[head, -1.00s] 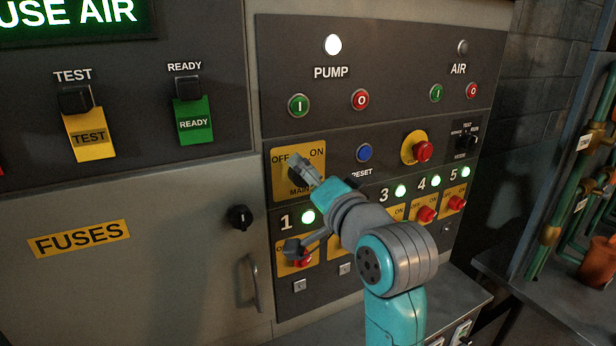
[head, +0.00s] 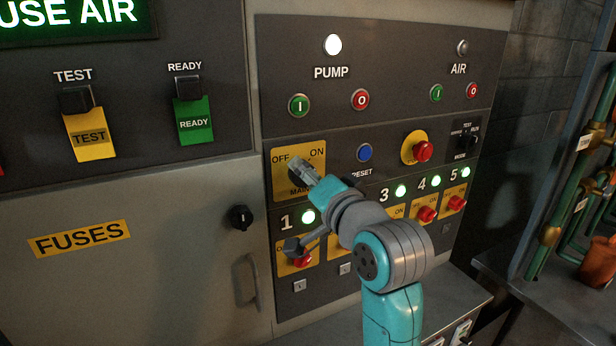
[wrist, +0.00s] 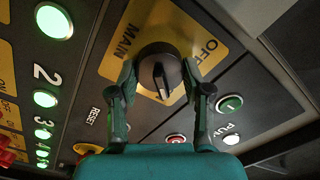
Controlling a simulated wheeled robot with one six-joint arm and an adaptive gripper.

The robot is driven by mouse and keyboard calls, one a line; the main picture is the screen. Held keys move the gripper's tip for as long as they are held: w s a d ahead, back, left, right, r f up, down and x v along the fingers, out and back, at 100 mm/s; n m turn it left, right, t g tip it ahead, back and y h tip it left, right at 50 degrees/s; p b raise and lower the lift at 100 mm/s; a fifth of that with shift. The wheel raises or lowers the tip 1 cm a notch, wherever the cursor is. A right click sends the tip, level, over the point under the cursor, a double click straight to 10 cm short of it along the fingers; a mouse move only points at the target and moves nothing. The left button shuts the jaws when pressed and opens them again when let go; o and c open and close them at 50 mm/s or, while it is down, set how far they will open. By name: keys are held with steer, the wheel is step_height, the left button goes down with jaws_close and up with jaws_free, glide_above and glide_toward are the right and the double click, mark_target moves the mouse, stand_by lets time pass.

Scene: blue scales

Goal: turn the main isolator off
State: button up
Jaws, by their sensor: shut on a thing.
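The main isolator is a black rotary knob (wrist: 158,72) on a yellow plate (head: 282,184) marked OFF, ON and MAIN. In the wrist view its white mark points down, away from the word OFF at its upper right; the word ON is hidden there. My gripper (wrist: 159,80) has one finger on each side of the knob and is shut on it. In the head view my gripper (head: 304,171) reaches the plate from the lower right and covers most of the knob and part of MAIN.
A blue RESET button (head: 364,153) and a red emergency button (head: 423,151) sit right of the plate. Below are numbered red switches (head: 427,214) with lit green lamps (head: 308,216). A black fuse-door knob (head: 240,217) is lower left. PUMP buttons (head: 299,105) are above.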

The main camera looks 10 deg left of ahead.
steer(key=n, duration=0.4)
steer(key=shift+n, duration=0.4)
steer(key=n, duration=0.8)
steer(key=shift+s+a+n, duration=0.1)
steer(key=shift+n, duration=2.2)
steer(key=o, duration=1.2)
steer(key=shift+c, duration=0.2)
